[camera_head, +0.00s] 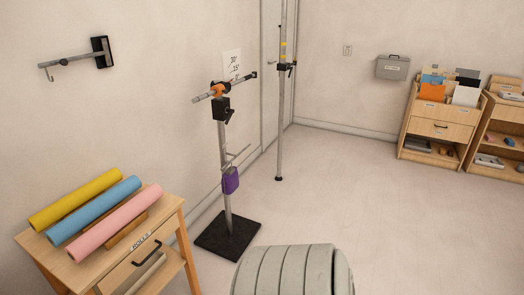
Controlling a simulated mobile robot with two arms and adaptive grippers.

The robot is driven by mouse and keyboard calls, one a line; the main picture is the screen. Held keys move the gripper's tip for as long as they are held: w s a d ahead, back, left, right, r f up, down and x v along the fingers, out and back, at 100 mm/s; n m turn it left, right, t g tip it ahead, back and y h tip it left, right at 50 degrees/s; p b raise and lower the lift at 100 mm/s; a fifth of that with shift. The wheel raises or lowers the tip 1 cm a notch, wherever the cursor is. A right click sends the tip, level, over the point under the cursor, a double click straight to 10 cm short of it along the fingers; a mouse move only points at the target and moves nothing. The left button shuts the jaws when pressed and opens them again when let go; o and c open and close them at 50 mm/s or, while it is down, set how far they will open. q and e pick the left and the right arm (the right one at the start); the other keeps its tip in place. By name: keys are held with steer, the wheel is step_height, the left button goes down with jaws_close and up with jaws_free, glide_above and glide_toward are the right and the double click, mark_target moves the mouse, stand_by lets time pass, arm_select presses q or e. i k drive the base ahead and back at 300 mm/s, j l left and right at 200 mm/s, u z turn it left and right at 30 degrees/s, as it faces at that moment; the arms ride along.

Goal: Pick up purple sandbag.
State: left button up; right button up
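The purple sandbag (230,181) hangs on the grey upright stand (224,146), a little above its black square base (228,236). It is small and box-like and sits by a thin side arm of the stand. I cannot make out how it is attached. Neither of my grippers is in the head view. A ribbed grey-green rounded form at the bottom middle may be part of my own body.
A wooden table (170,228) with yellow, blue and pink rolls stands at the left. A second pole (281,120) stands by the back corner. Wooden shelves (433,127) are at the far right. A wall hook (75,60) is upper left. The middle floor is clear.

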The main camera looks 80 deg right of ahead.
mark_target(230, 182)
steer(key=z, duration=2.2)
steer(key=i+l+u, duration=0.2)
steer(key=i+u, duration=0.15)
steer(key=i, duration=0.15)
steer(key=i+l+u, duration=0.65)
steer(key=i+l, duration=0.15)
